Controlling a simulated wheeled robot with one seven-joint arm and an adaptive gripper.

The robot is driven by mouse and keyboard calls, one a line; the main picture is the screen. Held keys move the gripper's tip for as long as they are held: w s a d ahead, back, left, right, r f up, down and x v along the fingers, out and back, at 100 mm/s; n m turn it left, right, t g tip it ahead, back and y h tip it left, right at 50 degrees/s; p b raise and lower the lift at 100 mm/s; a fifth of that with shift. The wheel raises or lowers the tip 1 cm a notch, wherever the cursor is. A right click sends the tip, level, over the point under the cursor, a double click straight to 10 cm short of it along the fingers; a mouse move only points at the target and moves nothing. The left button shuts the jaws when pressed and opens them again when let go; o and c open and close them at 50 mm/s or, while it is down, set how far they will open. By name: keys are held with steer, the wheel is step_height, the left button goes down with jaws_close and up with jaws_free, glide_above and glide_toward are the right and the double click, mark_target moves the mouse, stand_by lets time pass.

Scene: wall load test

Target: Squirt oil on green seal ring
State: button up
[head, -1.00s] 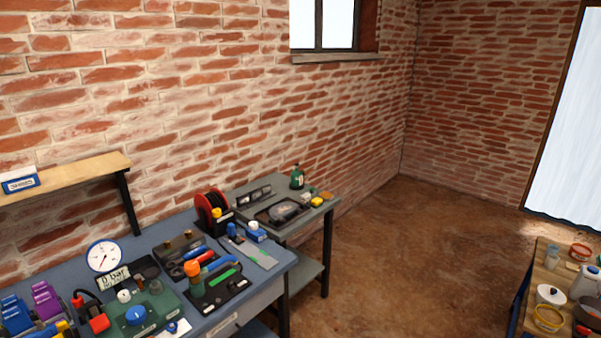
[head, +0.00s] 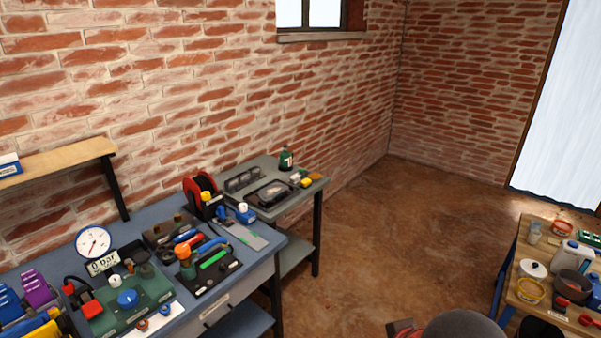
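A dark green bottle (head: 286,159) with a pale label stands upright at the back of the small grey table; I cannot read whether it holds oil. On the blue bench, a green plate (head: 128,303) carries a blue knob and small fittings. A dark greenish ring-like piece (head: 147,270) lies near its back edge, but it is too small to identify surely as the green seal ring. Small copper and blue rings (head: 165,309) lie at the plate's front right. My gripper is not recognisable in view; a grey rounded part, probably of my arm, shows at the bottom edge.
The blue bench (head: 262,257) is crowded with a dial gauge (head: 93,242), a red reel (head: 201,190) and tools. A grey table (head: 315,184) adjoins it. A wooden table (head: 535,229) with pots stands right. Brown floor (head: 385,245) between is clear.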

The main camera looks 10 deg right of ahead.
steer(key=c, duration=0.6)
jaws_close()
stand_by(0.8)
